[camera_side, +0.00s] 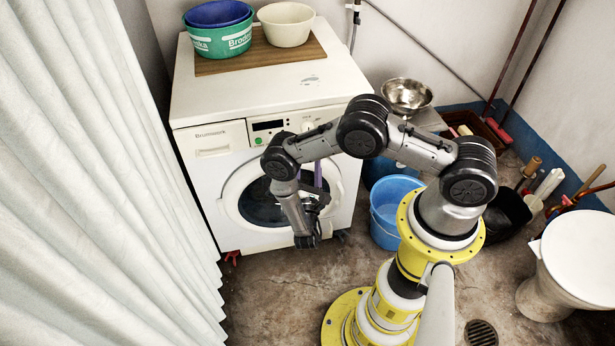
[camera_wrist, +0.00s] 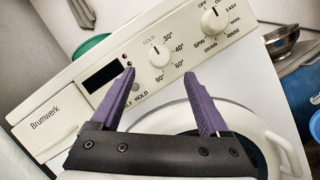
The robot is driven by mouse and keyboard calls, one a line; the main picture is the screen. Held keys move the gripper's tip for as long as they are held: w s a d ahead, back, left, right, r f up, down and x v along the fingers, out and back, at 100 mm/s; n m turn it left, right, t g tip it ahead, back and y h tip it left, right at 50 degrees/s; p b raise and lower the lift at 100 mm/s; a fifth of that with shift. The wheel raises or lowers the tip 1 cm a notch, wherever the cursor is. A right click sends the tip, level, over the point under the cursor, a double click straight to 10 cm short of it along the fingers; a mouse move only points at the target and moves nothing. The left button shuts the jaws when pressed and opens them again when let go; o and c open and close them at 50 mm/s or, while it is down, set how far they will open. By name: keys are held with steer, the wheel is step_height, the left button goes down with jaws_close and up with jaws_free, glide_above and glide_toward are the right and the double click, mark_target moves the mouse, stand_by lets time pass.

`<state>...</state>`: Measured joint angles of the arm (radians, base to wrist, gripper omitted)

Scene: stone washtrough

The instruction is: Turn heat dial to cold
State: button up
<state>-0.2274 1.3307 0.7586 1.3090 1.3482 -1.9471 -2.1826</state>
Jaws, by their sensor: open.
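The heat dial (camera_wrist: 159,55) is a round white knob on the washing machine's control panel in the wrist view. Its scale reads COLD at the upper left, then 30°, 40°, 60° down the right side and 90° at the bottom. Its pointer is too small to read surely. My gripper (camera_wrist: 160,73) is open, with a purple finger on each side just below the dial in the picture. Nothing is between the fingers, and they appear apart from the knob. In the side view my arm bends in front of the machine and covers part of the panel.
A second dial (camera_wrist: 213,20) with SPIN, DRAIN and RINSE is to the right. A dark display (camera_wrist: 103,76) and a HOLD button are to the left. The round door (camera_side: 262,200) is below the panel. Tubs (camera_side: 218,38) stand on top. A blue bucket (camera_side: 390,215) stands beside the machine.

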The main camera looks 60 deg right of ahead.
steer(key=shift+v, duration=2.7)
